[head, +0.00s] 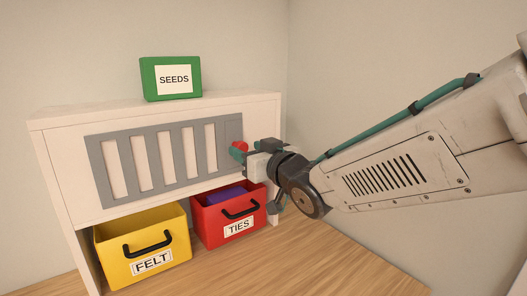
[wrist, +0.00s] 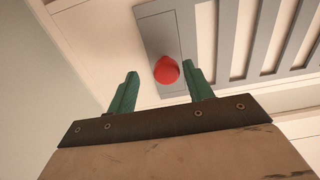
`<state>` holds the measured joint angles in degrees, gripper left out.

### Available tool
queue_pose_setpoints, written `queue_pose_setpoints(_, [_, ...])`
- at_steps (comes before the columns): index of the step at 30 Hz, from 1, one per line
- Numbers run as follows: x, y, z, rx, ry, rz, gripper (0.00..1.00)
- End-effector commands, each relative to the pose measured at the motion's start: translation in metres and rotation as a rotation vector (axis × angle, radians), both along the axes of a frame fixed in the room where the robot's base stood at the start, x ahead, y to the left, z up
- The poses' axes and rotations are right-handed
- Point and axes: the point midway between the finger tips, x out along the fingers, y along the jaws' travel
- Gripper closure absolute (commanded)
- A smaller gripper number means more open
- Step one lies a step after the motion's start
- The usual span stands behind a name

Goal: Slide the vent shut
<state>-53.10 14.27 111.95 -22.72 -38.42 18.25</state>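The grey vent (head: 140,163) is set in the front of the white cabinet, with pale openings showing between its bars. Its red knob (head: 241,146) is at the right end in the head view. My gripper (head: 237,152) is at the knob and partly covers it. In the wrist view, the red knob (wrist: 166,70) shows between the green fingertips of my gripper (wrist: 161,72), closer to the right finger. The fingers are apart, with a clear gap to the left of the knob. I cannot tell whether the right finger touches it. The vent (wrist: 210,40) also shows there.
A green SEEDS box (head: 171,78) stands on top of the white cabinet (head: 75,117). Below the vent are a yellow FELT bin (head: 122,239) and a red TIES bin (head: 207,226), both with black handles. The wooden surface (head: 310,262) in front is clear at right.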

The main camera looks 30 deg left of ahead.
Motion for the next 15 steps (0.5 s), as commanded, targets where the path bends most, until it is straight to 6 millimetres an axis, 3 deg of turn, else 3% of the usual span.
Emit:
queue_pose_setpoints(8, [-0.003, 0.000, 0.000, 0.000, -0.001, 0.004, 0.49])
queue_pose_setpoints(15, [-0.014, -0.032, 0.001, 0.000, -0.002, 0.001, 0.49])
